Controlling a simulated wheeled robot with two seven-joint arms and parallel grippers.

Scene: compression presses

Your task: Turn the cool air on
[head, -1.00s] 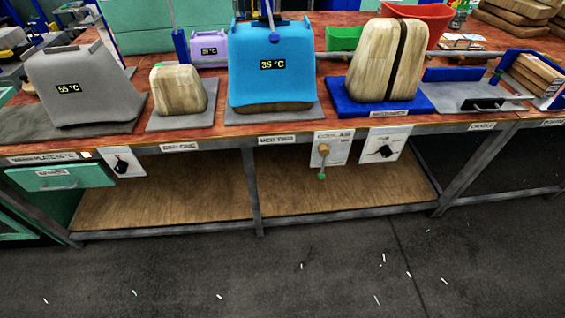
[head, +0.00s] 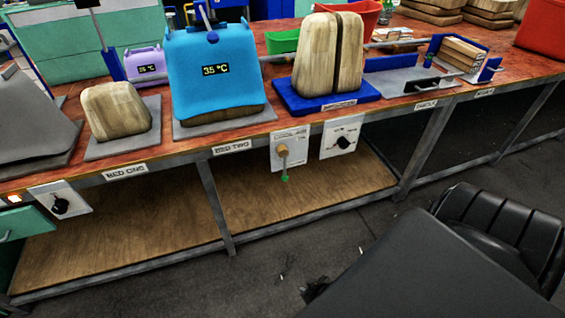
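The cool air panel (head: 296,137) is a white plate on the front edge of the bench, near the middle of the head view. It carries a brass-coloured valve with a lever (head: 285,164) that hangs straight down and ends in a green tip. My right arm comes in black and large at the lower right. A small dark part, seemingly my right gripper (head: 316,289), shows at its left edge, below and apart from the lever. Its fingers are too hidden to tell open from shut. My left gripper is out of view.
A white panel with a black knob (head: 344,142) sits just right of the valve. Another knob panel (head: 60,204) is at the left. The blue press reading 35 °C (head: 212,85) stands above on the bench (head: 262,121). Below is a wooden shelf (head: 130,235). The floor in front is mostly clear.

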